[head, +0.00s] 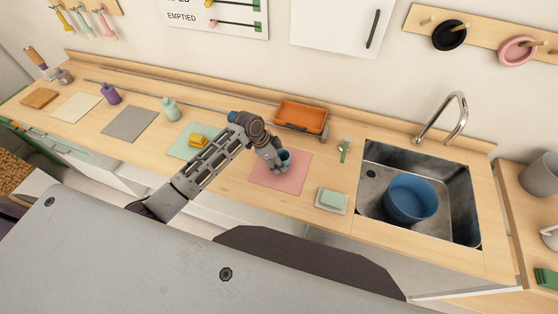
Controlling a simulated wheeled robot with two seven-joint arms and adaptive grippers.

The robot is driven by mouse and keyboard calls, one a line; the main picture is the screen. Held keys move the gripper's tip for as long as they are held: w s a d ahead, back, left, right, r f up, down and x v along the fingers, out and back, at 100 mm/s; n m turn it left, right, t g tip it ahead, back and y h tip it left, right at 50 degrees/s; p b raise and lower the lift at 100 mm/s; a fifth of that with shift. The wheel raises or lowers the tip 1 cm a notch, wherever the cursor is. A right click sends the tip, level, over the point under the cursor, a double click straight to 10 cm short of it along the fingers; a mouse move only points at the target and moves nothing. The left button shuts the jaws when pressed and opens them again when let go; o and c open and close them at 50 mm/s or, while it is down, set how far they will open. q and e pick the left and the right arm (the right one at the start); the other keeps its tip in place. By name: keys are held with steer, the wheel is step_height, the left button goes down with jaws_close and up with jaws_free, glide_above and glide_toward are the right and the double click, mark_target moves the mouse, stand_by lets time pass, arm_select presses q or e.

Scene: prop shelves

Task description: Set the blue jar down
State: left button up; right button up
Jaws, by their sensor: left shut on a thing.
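The small blue jar (285,155) is at the pink mat (291,179) near the middle of the counter. My left gripper (277,162) is shut on the jar and hides part of it. The jar looks roughly upright, over the upper part of the mat. I cannot tell whether its base touches the mat. My right gripper is not in view.
An orange tray (300,117) stands behind the mat. A soap dish (331,201) lies to the right, before the sink (373,193) with a blue basin (410,198). A green mat (184,150) with a yellow block (199,141) and a pale green bottle (170,109) are left.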

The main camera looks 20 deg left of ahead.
arm_select(q)
steer(key=o, duration=1.2)
steer(key=shift+o, duration=0.2)
steer(key=shift+r, duration=0.1)
steer(key=b+v, duration=0.2)
steer(key=v, duration=1)
steer(key=shift+s+a, duration=0.1)
